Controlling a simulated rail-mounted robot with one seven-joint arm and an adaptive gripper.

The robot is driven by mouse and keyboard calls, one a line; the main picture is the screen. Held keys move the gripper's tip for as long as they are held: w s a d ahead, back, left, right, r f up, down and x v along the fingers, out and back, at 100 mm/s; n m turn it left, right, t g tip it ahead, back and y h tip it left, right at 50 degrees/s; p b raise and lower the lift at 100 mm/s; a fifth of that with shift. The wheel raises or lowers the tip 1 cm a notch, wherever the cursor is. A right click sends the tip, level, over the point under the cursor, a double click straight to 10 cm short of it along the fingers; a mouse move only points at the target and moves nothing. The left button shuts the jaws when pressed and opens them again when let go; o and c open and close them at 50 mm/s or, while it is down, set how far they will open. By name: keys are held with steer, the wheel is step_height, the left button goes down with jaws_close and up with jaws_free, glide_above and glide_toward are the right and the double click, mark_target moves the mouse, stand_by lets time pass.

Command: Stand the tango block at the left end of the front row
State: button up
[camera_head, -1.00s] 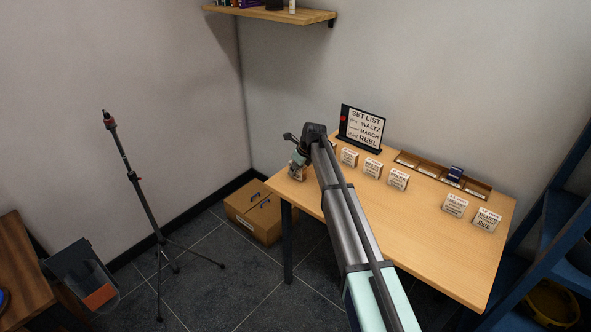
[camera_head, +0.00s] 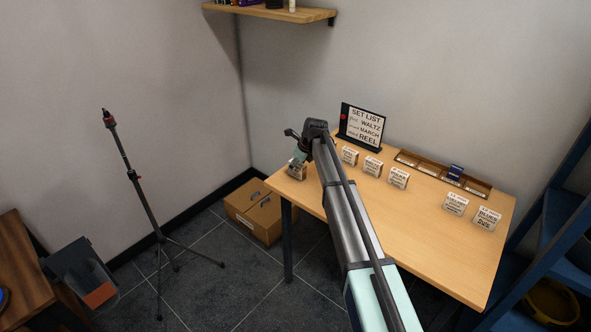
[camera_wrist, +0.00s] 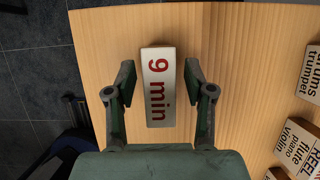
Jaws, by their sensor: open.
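A white block (camera_wrist: 158,88) with "9 min" in red on its top edge stands near the left end of the table. It also shows in the head view (camera_head: 297,172), partly behind my gripper; its name cannot be read, so I cannot tell whether it is the tango block. My gripper (camera_wrist: 160,84) is open over it, one finger on each side, with gaps visible between the fingers and the block. To the right, the row continues with three similar blocks (camera_head: 373,167), one (camera_wrist: 298,148) reading "REEL flute piano violin" in the wrist view.
Two more blocks (camera_head: 455,204) stand further right, past a gap. A set-list board (camera_head: 361,128) reading waltz, march and reel stands behind the row. A compartmented wooden tray (camera_head: 426,169) with a dark blue item lies along the back. The table's front (camera_head: 425,245) is clear.

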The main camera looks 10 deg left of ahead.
steer(key=b+v, duration=0.1)
steer(key=v, duration=0.9)
steer(key=shift+r, duration=0.25)
